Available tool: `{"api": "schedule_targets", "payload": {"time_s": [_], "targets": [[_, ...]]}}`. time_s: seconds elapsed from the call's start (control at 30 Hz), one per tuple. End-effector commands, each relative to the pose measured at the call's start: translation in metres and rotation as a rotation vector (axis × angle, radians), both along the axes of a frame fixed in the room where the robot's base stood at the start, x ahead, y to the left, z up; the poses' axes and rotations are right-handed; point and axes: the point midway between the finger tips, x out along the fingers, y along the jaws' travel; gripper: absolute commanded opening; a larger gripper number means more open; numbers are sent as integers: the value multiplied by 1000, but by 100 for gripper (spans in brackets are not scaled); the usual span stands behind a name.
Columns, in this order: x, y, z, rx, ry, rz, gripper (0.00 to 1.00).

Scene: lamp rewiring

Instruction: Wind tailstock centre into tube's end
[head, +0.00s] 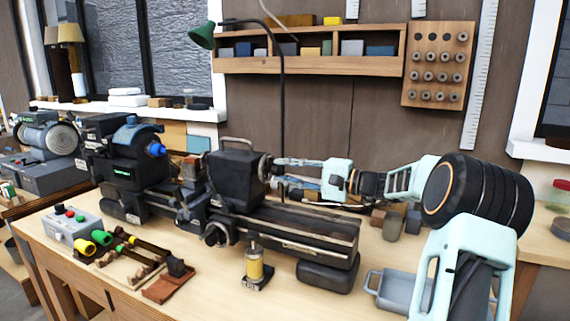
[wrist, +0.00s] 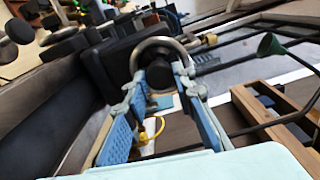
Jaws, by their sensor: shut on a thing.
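The tailstock (head: 236,180) is a dark block with a loop handle on top, standing on the lathe bed (head: 300,226). Its handwheel (head: 264,166) is on the right side. My gripper (head: 277,163) reaches in from the right, its fingers closed at the handwheel. In the wrist view, the fingers (wrist: 160,78) straddle a dark round part inside a grey metal arc (wrist: 165,43). The headstock (head: 122,165) with a blue nose (head: 157,150) is at the left. The tailstock body hides its centre, and I cannot make out the tube's end.
A green lamp (head: 203,36) on a thin pole stands behind the bed. A control box (head: 72,227), tool rack (head: 130,250) and yellow bottle (head: 254,266) stand in front. A grey tray (head: 390,290) and small blocks (head: 391,226) are at the right.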

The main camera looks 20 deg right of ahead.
Motion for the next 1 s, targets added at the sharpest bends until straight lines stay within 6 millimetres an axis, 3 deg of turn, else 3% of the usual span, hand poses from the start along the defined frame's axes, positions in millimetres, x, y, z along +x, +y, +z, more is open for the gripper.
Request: {"api": "schedule_targets", "payload": {"time_s": [1.0], "targets": [[-1,1,3,671,668,1,0]]}}
